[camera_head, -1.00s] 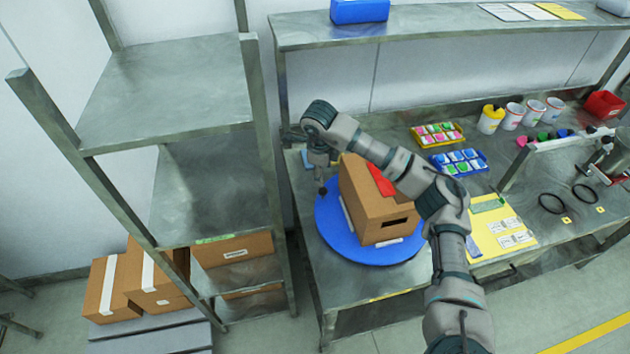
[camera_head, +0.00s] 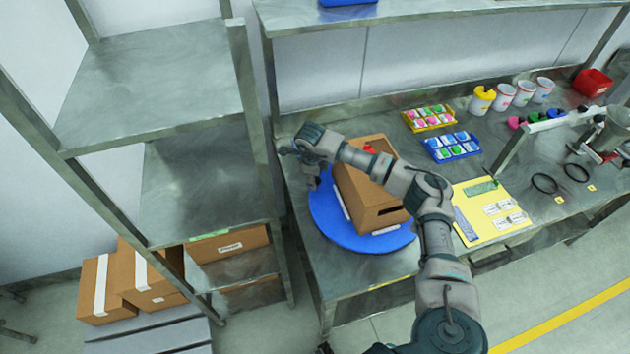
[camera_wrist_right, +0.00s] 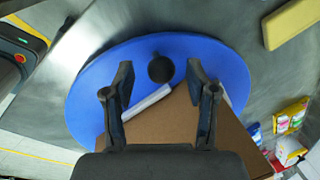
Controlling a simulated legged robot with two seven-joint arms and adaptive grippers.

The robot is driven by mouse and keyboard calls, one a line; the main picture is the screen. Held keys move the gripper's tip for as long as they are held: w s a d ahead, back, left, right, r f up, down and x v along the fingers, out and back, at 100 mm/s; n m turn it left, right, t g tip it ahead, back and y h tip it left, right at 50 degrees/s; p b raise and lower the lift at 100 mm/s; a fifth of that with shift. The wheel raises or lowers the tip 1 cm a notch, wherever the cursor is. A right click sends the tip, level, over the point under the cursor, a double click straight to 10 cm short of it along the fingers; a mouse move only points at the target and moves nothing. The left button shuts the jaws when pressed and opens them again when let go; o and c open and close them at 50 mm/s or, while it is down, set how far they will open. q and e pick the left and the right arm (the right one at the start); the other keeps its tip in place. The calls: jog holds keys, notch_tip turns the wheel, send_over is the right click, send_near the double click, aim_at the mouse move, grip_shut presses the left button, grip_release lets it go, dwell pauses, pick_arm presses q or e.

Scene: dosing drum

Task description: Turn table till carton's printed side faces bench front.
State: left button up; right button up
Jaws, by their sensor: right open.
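A brown carton (camera_head: 372,212) stands on the round blue turntable (camera_head: 324,212) on the steel bench. Its face toward the bench front has a dark slot and no print that I can make out. My right gripper (camera_head: 312,180) is at the table's left rim, beside the carton. In the right wrist view my gripper (camera_wrist_right: 158,82) is open, with a black knob (camera_wrist_right: 160,68) on the turntable showing between its fingertips. I cannot tell whether they touch it. My left gripper is not in view.
A yellow mat (camera_head: 490,235) with cards lies right of the turntable. A yellow tray (camera_head: 430,118) and a blue tray (camera_head: 452,147) lie behind it. A steel rack (camera_head: 262,150) stands close on the left. The bench's front-left corner is bare.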

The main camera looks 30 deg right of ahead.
jog(key=shift+w+d+f, duration=0.1)
jog(key=shift+d+f, duration=0.1)
jog(key=shift+f, duration=0.9)
jog(key=shift+w+d+f, duration=0.1)
jog(key=shift+f, duration=0.15)
jog(key=shift+d+f, duration=0.1)
jog(key=shift+d, duration=0.05)
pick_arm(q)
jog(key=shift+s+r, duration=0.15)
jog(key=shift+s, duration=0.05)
pick_arm(e)
grip_shut()
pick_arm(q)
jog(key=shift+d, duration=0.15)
pick_arm(e)
jog(key=shift+w, duration=0.1)
